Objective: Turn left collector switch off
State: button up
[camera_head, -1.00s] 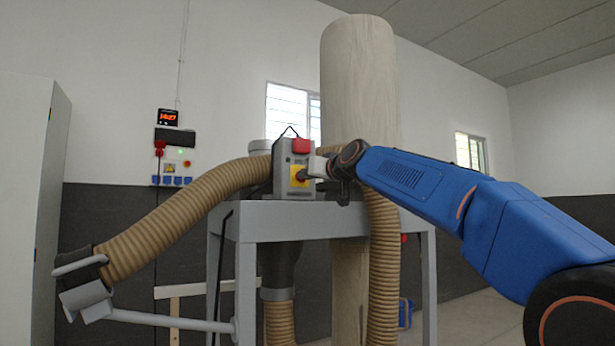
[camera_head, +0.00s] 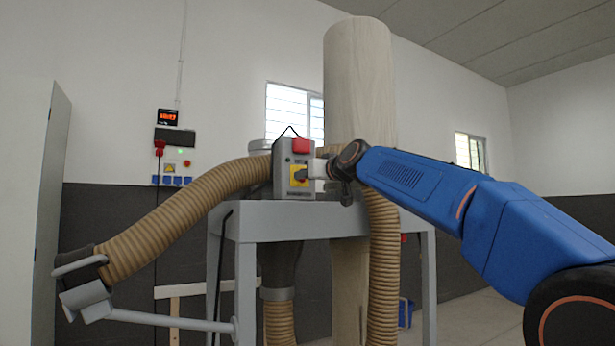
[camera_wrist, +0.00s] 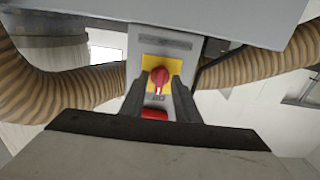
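The collector switch is a red rotary knob (camera_wrist: 159,77) on a yellow plate (camera_wrist: 148,66), on the front of a grey switch box (camera_head: 283,184). In the wrist view the box appears upside down, and the knob's white mark points down the picture, toward the box's red cover (camera_wrist: 153,113). My gripper (camera_wrist: 159,80) has its two dark fingers on either side of the knob. The fingers look apart, with a small gap at each side; contact is not clear. In the head view my gripper (camera_head: 304,174) reaches the yellow plate from the right and hides most of the knob.
The box stands on a grey metal frame (camera_head: 290,218). A ribbed brown hose (camera_head: 185,222) curves left of it, and another (camera_head: 383,260) hangs at the right. A tall pale column (camera_head: 358,80) rises close behind. Wall sockets (camera_head: 172,180) are far left.

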jog(key=shift+s+r, duration=0.1)
jog(key=v, duration=1.7)
jog(key=shift+d, duration=0.2)
jog(key=s+d+f+m+g+h, duration=0.2)
jog(key=s+d+f, duration=0.6)
jog(key=f, duration=1.2)
jog(key=s+d+f+m+g+h, duration=0.2)
jog(key=s+d+f+g+h, duration=0.2)
jog(key=s+d+f, duration=0.5)
jog(key=s+d+f+m+g+h, duration=0.3)
jog(key=s+d+f, duration=0.6)
jog(key=s+f, duration=1.1)
notch_tip(320, 180, down, 12)
jog(key=shift+s+r+g+h, duration=0.15)
jog(key=shift+s+g+h, duration=0.25)
jog(key=shift+g+h, duration=0.15)
